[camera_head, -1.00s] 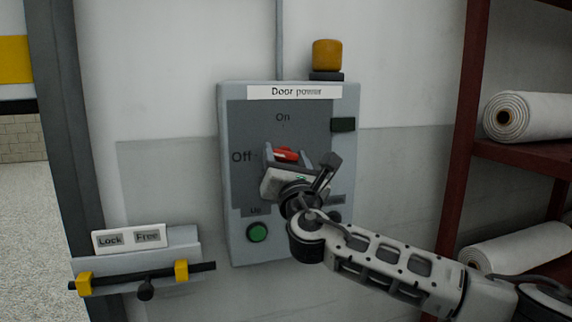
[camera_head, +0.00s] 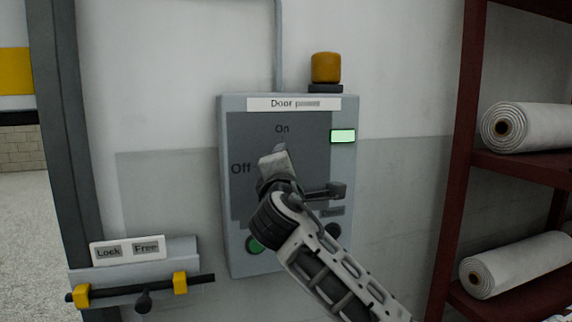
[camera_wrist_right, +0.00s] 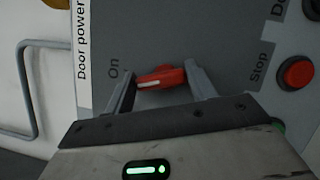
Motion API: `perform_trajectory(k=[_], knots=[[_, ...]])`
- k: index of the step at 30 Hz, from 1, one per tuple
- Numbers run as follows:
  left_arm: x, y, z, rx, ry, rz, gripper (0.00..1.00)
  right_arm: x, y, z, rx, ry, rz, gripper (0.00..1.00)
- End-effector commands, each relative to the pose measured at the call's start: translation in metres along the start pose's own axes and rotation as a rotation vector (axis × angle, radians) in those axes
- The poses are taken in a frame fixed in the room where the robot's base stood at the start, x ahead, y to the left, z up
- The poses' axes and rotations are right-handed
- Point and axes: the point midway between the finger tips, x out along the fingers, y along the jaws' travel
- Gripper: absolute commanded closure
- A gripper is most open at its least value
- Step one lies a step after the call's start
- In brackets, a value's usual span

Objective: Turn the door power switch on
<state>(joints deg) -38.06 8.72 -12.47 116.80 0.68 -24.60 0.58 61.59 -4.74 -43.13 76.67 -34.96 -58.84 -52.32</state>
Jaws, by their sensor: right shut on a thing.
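The door power box (camera_head: 226,190) is on the wall in the middle of the head view. Its On mark (camera_head: 282,129) is at the top and its Off mark (camera_head: 241,168) at the left. In the right wrist view the red switch handle (camera_wrist_right: 168,77) lies between the fingers of my right gripper (camera_wrist_right: 160,73), which is shut on it. The handle's white-marked end points toward the On label (camera_wrist_right: 114,75). In the head view my right gripper (camera_head: 272,150) hides the handle. The indicator window (camera_head: 343,136) is lit pale green. My left gripper is not in view.
A green button (camera_head: 254,245) is partly hidden by my arm. A red stop button (camera_wrist_right: 295,73) shows in the wrist view. An amber lamp (camera_head: 326,67) tops the box. A Lock/Free bolt (camera_head: 140,290) is at lower left; a red shelf (camera_head: 462,150) with white rolls stands right.

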Motion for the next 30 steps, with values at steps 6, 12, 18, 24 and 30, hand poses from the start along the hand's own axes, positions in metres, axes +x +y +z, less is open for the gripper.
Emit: perform_trajectory(k=[6, 12, 18, 24, 30], knots=[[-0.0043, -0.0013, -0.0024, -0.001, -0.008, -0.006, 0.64, 0.0002, 0.0005, 0.0, 0.158, 0.002, -0.07, 0.67], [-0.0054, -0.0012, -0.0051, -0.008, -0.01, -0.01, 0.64, 0.0004, -0.0001, 0.0005, 0.256, 0.002, -0.111, 0.67], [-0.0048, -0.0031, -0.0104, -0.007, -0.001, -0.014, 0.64, 0.0004, -0.0005, 0.0005, 0.312, 0.002, -0.133, 0.67], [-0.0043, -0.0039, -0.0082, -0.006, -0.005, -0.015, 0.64, 0.0005, -0.001, 0.0008, 0.332, 0.001, -0.141, 0.67], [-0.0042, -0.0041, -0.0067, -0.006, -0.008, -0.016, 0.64, 0.0005, -0.0011, 0.0008, 0.335, 0.001, -0.142, 0.67]])
